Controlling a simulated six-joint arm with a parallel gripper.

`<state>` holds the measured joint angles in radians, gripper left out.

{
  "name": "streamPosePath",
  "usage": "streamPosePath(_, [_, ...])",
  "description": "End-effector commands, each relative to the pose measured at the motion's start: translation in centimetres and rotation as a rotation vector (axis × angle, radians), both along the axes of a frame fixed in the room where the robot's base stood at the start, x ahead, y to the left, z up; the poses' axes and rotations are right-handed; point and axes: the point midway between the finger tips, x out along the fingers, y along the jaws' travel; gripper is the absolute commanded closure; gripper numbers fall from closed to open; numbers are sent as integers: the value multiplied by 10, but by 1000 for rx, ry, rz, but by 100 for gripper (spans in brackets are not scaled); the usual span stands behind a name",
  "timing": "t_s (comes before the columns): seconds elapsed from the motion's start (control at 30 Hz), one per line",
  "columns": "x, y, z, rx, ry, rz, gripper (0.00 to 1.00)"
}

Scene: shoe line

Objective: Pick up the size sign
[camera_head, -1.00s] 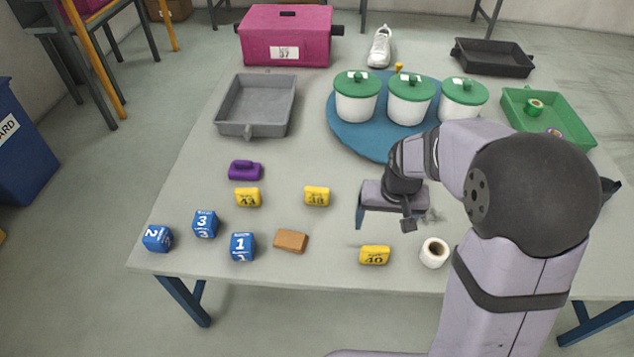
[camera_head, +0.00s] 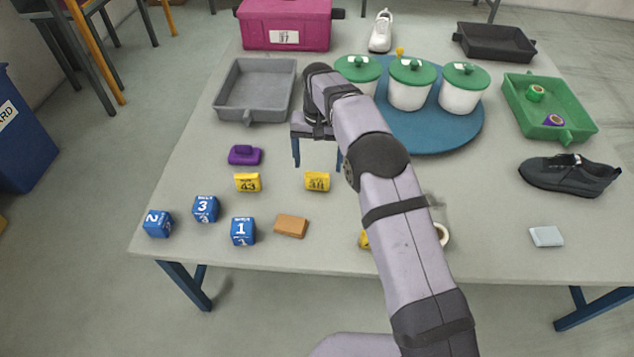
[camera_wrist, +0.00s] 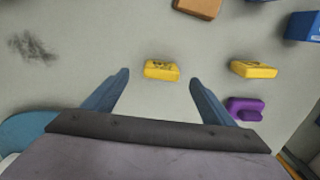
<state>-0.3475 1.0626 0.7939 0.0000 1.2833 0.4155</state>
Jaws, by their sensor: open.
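Three yellow size signs are on the table. The middle one (camera_head: 317,181) looks marked 38 or 39; the digits are unclear. The left one (camera_head: 248,182) reads 43. The third (camera_head: 364,239) is mostly hidden behind my arm. My gripper (camera_head: 318,163) is open and empty, its fingers pointing down just behind the middle sign. In the wrist view, the middle sign (camera_wrist: 161,70) appears between the two fingertips (camera_wrist: 160,78), apart from both. The left sign (camera_wrist: 253,69) lies outside the fingers to the right there.
A purple object (camera_head: 245,155), a brown block (camera_head: 291,226) and blue numbered cubes (camera_head: 243,231) lie nearby. A grey tray (camera_head: 222,103) and a blue round board (camera_head: 440,140) with lidded white pots are behind. A black shoe (camera_head: 570,176) is right.

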Motion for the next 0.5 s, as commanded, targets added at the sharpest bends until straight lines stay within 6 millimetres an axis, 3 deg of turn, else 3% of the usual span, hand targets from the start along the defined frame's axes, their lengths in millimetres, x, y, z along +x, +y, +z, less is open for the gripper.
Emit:
streamPosePath(0.23, [0,3,-3,-2,3,0,22])
streamPosePath(0.5, [0,3,-22,-1,2,0,22])
